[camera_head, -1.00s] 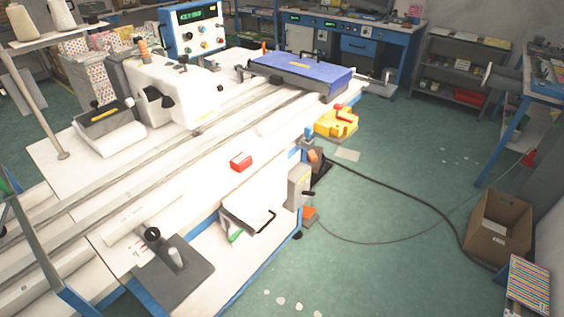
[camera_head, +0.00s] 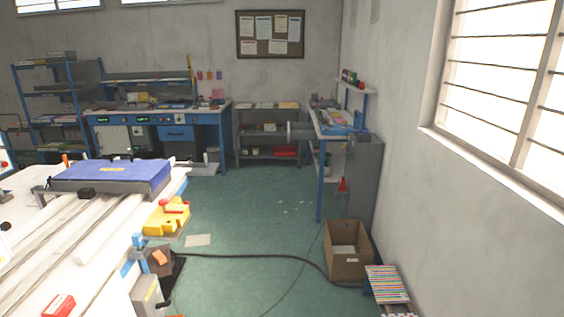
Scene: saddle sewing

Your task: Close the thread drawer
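No drawer that I can name for sure as the thread drawer is in view. A blue drawer front (camera_head: 177,133) shows under the back workbench and looks flush with it. The long white sewing table (camera_head: 28,243) fills the lower left, and the open white tray-like part seen earlier at its front side is out of the picture. Neither of my grippers is in view.
Green floor (camera_head: 250,215) is clear in the middle. A black cable (camera_head: 270,257) crosses it to a cardboard box (camera_head: 347,250). A yellow clamp-like tool (camera_head: 167,217) is beside the table. A side bench (camera_head: 334,123) and wall stand right.

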